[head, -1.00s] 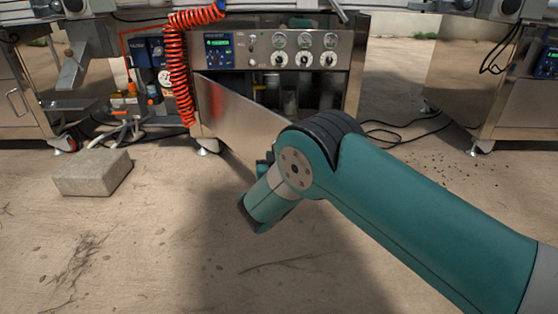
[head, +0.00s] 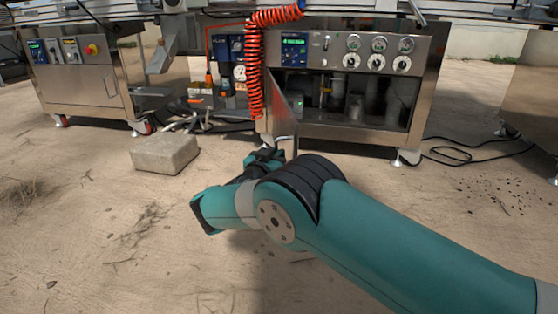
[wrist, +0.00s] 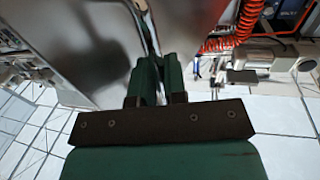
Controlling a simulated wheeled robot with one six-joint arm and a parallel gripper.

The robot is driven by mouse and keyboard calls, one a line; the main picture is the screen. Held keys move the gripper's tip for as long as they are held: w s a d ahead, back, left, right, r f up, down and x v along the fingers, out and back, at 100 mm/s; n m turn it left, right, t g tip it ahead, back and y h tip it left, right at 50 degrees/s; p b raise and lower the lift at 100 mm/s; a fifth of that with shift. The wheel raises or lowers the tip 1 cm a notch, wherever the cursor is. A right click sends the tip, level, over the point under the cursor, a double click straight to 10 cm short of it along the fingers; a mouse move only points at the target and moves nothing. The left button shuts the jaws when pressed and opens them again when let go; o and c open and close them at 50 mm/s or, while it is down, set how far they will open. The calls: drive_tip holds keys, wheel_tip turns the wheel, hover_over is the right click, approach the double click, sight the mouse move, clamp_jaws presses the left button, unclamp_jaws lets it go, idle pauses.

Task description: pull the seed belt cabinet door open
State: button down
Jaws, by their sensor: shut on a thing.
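The seed belt cabinet door (head: 283,112) stands swung out from its left side, seen nearly edge-on in the head view, and the cabinet interior (head: 350,98) shows dark behind it. The door's bar handle (head: 295,140) is at its outer edge. My gripper (head: 266,157) is at this handle, partly hidden by my wrist. In the wrist view my gripper (wrist: 157,80) is shut on the metal handle (wrist: 142,22), whose bar runs up from between the fingers. The door's metal face (wrist: 80,40) fills the upper left there.
A concrete block (head: 164,154) lies on the ground left of my gripper. A coiled red hose (head: 255,75) hangs beside the door's hinge side. Cables (head: 465,150) lie on the ground at right.

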idle(0.3)
drive_tip(key=c, duration=1.2)
unclamp_jaws()
drive_tip(key=shift+a, duration=0.1)
